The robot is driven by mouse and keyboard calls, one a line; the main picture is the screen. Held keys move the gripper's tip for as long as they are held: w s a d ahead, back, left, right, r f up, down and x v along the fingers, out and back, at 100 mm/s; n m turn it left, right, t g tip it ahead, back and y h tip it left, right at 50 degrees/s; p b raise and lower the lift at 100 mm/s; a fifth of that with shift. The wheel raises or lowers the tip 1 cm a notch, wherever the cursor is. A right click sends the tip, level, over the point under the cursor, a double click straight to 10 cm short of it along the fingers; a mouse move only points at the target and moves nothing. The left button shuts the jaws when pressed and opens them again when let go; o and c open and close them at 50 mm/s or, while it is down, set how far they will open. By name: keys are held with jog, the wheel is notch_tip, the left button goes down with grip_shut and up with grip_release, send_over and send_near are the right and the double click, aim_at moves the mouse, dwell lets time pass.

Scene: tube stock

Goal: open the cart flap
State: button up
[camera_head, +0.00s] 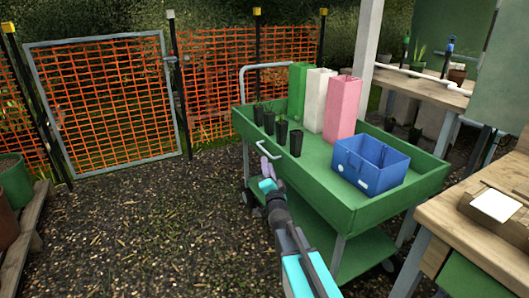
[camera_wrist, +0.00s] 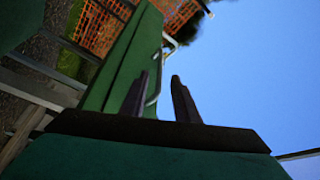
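The green cart (camera_head: 352,217) stands at the middle right in the head view. Its long near side wall is the flap (camera_head: 305,184), which looks upright. A pale metal handle (camera_head: 268,153) sticks out from the flap's left part. My gripper (camera_head: 266,166) is just below and in front of this handle. In the wrist view my gripper (camera_wrist: 160,95) has its two dark fingers apart, with the thin pale handle (camera_wrist: 155,88) showing between them, closer to the left finger. I cannot tell whether they touch. The green flap (camera_wrist: 126,72) lies left of the fingers there.
On the cart stand several black pots (camera_head: 281,132), green, white and pink tall boxes (camera_head: 343,110), and a blue crate (camera_head: 370,164). A wooden bench (camera_head: 470,232) is at the right. Gravel ground (camera_head: 150,230) left of the cart is open.

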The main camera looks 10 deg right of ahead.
aim_at(264, 149)
jog(key=shift+b+x, duration=0.7)
jog(key=shift+x, duration=4.15)
grip_shut()
